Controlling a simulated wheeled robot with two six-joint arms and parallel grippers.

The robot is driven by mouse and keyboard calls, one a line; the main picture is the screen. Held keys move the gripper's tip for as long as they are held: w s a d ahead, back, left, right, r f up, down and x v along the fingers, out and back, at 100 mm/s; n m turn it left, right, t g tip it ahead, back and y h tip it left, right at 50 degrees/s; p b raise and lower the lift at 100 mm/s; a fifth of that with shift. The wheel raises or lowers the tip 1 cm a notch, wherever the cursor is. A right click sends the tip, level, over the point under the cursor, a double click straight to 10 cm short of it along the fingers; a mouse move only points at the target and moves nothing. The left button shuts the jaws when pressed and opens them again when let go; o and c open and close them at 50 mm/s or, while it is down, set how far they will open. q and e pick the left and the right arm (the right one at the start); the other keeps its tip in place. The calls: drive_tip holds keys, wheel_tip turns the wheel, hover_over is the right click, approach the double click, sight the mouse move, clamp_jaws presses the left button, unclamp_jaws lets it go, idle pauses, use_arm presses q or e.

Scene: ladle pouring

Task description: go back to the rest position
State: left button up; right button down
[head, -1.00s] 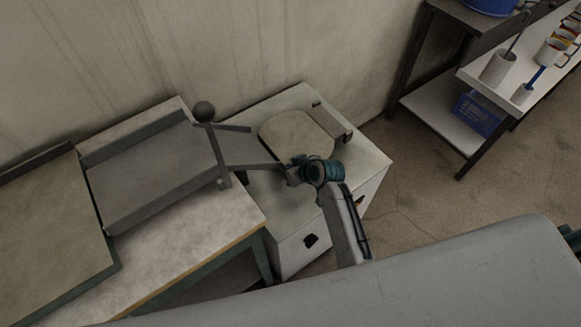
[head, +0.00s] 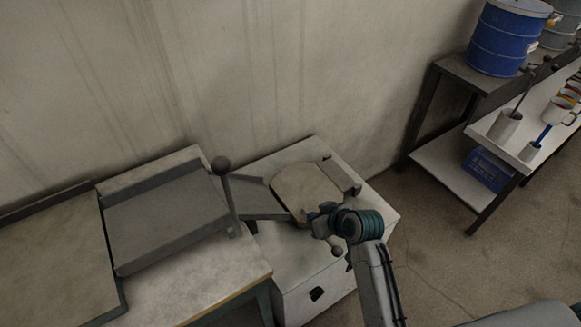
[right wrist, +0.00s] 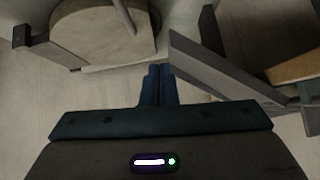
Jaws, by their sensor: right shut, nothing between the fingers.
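My right gripper (head: 318,220) is at the near edge of a beige round-cornered plate (head: 300,188) on a white cabinet (head: 275,245). In the right wrist view, its two blue fingers (right wrist: 158,84) are together with nothing between them. The plate shows there at the upper left, beyond the fingertips. A small round knob (head: 337,251) shows just below the gripper in the head view. I cannot tell whether the gripper touches anything. My left gripper is not in view.
At right, a shelf holds a blue drum (head: 508,38), a white cup with a rod (head: 504,125) and mugs. Floor (head: 430,245) is free between cabinet and shelf.

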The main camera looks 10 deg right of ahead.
drive_tip(key=s+d+m+g+h, duration=0.1)
drive_tip(key=s+d+g+h, duration=0.15)
drive_tip(key=s+d, duration=0.65)
drive_tip(key=s+d+m+g+h, duration=0.2)
drive_tip(key=s+h, duration=0.1)
drive_tip(key=s, duration=1.3)
drive_tip(key=d+f+g, duration=0.2)
drive_tip(key=d+f, duration=0.1)
drive_tip(key=f, duration=2.8)
drive_tip(key=s+d+f, duration=0.1)
drive_tip(key=s+f, duration=1.7)
drive_tip(key=shift+s+d, duration=0.25)
drive_tip(key=shift+s, duration=0.05)
drive_tip(key=shift+g+y, duration=0.25)
